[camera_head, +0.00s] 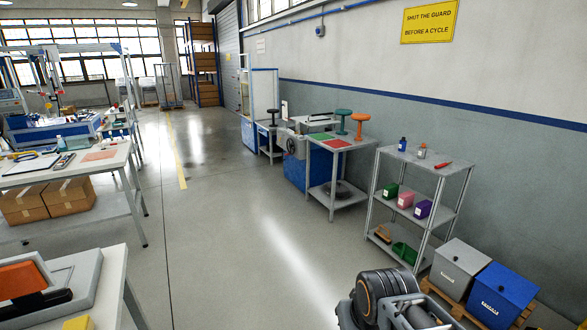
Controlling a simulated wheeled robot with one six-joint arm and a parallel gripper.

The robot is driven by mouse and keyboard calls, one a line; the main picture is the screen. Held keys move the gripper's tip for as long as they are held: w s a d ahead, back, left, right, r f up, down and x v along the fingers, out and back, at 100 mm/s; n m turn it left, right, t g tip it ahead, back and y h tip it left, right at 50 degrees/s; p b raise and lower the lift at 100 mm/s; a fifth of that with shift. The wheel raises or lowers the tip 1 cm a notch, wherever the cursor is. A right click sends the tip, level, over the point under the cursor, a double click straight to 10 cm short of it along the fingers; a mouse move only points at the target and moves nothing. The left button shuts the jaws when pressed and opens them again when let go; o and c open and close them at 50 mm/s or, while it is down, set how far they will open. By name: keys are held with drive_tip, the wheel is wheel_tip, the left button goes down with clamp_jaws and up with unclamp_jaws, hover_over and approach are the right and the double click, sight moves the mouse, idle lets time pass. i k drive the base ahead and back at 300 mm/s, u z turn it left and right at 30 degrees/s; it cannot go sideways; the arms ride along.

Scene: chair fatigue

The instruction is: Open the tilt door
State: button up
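I cannot tell for certain which thing bears the tilt door. A grey box (459,268) and a blue box (502,294) stand side by side at the lower right, each with a small pale handle or label on its front. Both look closed. Farther back, a blue machine (296,172) stands against the wall beside a table; no open door shows on it. Part of my arm shows at the bottom edge, just left of the two boxes. My gripper cannot be made out.
The boxes stand on a wooden pallet (455,309). A grey shelf rack (428,158) with bottles and small coloured bins stands behind them. Workbenches (70,164) line the left. The middle floor (235,230) is clear.

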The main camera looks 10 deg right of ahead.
sight(295, 169)
drive_tip(key=u, duration=0.1)
drive_tip(key=i, duration=8.35)
drive_tip(key=u, duration=1.25)
